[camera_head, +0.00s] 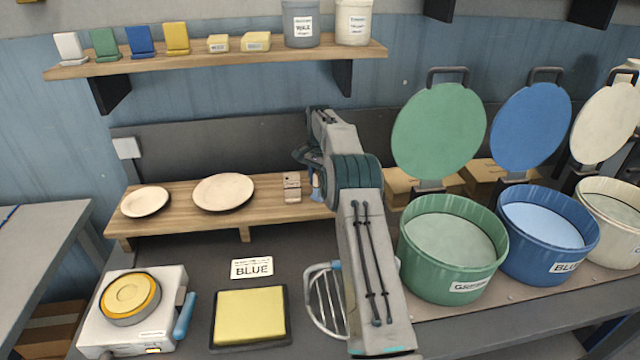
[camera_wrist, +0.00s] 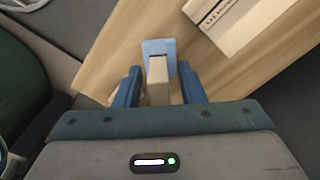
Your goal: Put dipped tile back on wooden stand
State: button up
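In the wrist view the tile (camera_wrist: 158,72) has a pale beige upright part and a light blue part at its far end. It appears to stand on the wooden stand (camera_wrist: 110,85). In the head view the light blue part (camera_head: 316,186) shows at the right end of the wooden stand (camera_head: 262,211), partly hidden by my arm. My gripper (camera_wrist: 160,82) has one blue finger on each side of the tile. The fingers look spread, with a visible gap on the left. Whether the right finger touches the tile is unclear.
A beige labelled piece (camera_head: 291,187) and two plates (camera_head: 222,192) sit on the wooden stand. Green (camera_head: 450,260) and blue (camera_head: 545,245) buckets with raised lids stand on the right. A yellow pad (camera_head: 251,316), a BLUE card (camera_head: 252,268) and a burner-like device (camera_head: 133,305) are in front.

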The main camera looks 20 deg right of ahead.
notch_tip(320, 180, up, 7)
jog(key=shift+f, duration=0.1)
jog(key=s+a+r+n+t, duration=0.1)
jog(key=s+a+r+n, duration=0.3)
jog(key=s+r, duration=0.45)
jog(key=s+a+r+n+t, duration=0.1)
jog(key=s+a+r+n, duration=0.1)
jog(key=s+a+r, duration=0.65)
jog(key=s+a+f+n+t, duration=0.1)
jog(key=s+f, duration=0.3)
jog(key=s, duration=1)
jog(key=s+a+f+n+t, duration=0.1)
jog(key=s+f+n, duration=0.3)
jog(key=s, duration=1)
jog(key=shift+s+f, duration=0.25)
jog(key=shift+f, duration=0.25)
jog(key=shift+a, duration=0.1)
